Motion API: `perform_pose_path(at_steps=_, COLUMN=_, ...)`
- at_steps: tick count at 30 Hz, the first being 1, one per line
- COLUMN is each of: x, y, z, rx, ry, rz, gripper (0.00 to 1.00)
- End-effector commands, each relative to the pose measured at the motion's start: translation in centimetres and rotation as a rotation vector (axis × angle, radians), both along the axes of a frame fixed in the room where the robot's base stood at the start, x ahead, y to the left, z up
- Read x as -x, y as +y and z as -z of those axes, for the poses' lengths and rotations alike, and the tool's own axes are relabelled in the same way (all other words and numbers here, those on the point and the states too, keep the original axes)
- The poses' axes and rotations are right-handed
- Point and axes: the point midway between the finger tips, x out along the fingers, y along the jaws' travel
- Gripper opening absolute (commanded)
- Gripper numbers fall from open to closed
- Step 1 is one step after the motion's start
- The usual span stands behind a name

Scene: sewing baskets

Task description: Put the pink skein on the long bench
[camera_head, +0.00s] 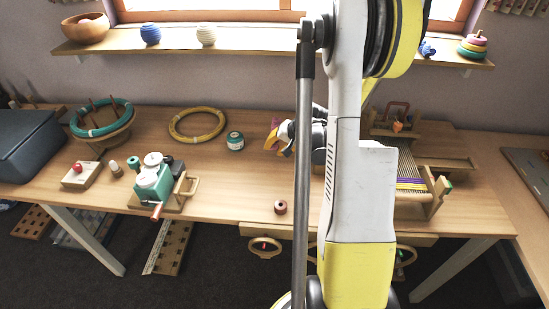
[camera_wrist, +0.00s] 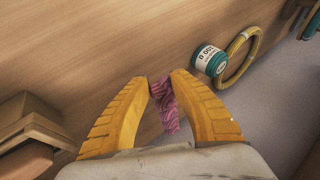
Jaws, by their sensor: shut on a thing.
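The pink skein (camera_wrist: 168,112) is a small twisted bundle between the two yellow fingers of my gripper (camera_wrist: 161,80) in the wrist view. The fingers are shut on it near their tips. In the head view my gripper (camera_head: 281,138) is over the long wooden bench (camera_head: 235,185), partly behind my arm. A small bit of the pink skein (camera_head: 275,123) shows at the fingers there. The long bench also fills much of the wrist view (camera_wrist: 80,50). I cannot tell how far the skein is above the wood.
A small loom (camera_head: 412,165) stands to the right, a green winder (camera_head: 155,180) to the left. A dark red spool (camera_head: 280,206) sits near the front edge. Bare wood lies between.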

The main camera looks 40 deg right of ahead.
Motion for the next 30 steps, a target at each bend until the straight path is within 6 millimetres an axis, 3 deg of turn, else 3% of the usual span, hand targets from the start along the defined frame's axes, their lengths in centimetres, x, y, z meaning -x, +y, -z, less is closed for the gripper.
perform_pose_path(at_steps=6, x=0.0, y=0.0, z=3.6, rx=0.000, ry=-0.001, rz=-0.001, gripper=0.00)
perform_pose_path(at_steps=29, x=0.1, y=0.0, z=4.6, rx=-0.001, ry=0.000, rz=-0.002, gripper=0.00)
perform_pose_path(at_steps=30, x=0.1, y=0.0, z=4.6, rx=0.000, ry=0.001, rz=-0.001, gripper=0.33)
